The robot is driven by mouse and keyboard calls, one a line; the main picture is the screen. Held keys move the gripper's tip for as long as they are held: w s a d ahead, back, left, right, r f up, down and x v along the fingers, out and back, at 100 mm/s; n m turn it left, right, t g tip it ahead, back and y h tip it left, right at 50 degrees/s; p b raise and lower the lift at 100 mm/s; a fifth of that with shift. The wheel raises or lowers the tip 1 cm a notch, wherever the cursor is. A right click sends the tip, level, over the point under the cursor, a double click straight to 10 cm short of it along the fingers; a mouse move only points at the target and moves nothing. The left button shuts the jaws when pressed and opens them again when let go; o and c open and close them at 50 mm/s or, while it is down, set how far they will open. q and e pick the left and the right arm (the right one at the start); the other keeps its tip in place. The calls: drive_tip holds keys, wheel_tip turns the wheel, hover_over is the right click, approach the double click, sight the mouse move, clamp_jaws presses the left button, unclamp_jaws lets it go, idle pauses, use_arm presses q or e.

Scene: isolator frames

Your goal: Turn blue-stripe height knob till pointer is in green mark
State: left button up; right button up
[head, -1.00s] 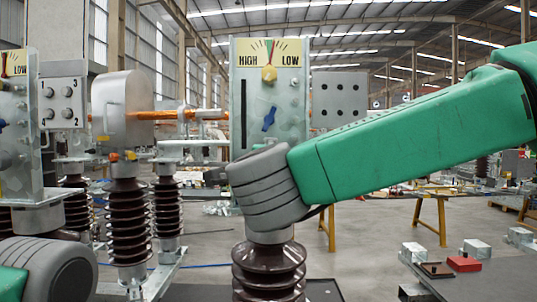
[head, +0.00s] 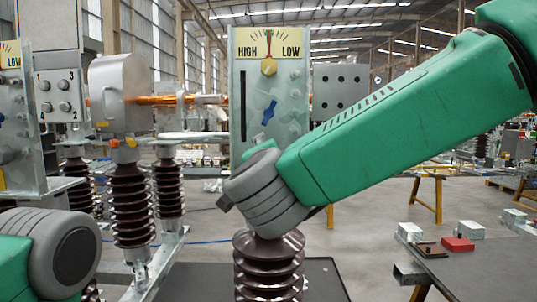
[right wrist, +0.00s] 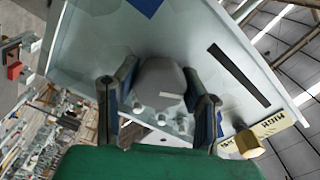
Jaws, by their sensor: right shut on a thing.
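The metal panel (head: 295,130) carries a HIGH–LOW dial (head: 284,42) and a yellow knob (head: 268,68) under it. A thin pointer stands near upright by the green mark at the dial's middle; it is too small to tell whether they line up. In the right wrist view, my right gripper (right wrist: 158,103) is shut on a grey knob (right wrist: 161,78) with a pale mark, one finger on each side. A blue stripe (right wrist: 147,5) shows on the panel at the top edge. My left gripper is out of view.
A brown ribbed insulator (head: 268,265) stands in front. A numbered box (head: 58,97) and a second dial panel are at left. A table with a red block (head: 458,243) is at right.

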drive_tip(key=shift+a+f, duration=0.1)
drive_tip(key=shift+f, duration=0.4)
drive_tip(key=o, duration=1.1)
drive_tip(key=shift+o, duration=0.3)
drive_tip(key=shift+r, duration=0.15)
drive_tip(key=shift+r, duration=0.15)
drive_tip(key=shift+s+a, duration=0.1)
drive_tip(key=shift+s, duration=0.2)
drive_tip(key=s, duration=1.1)
drive_tip(key=shift+s, duration=0.15)
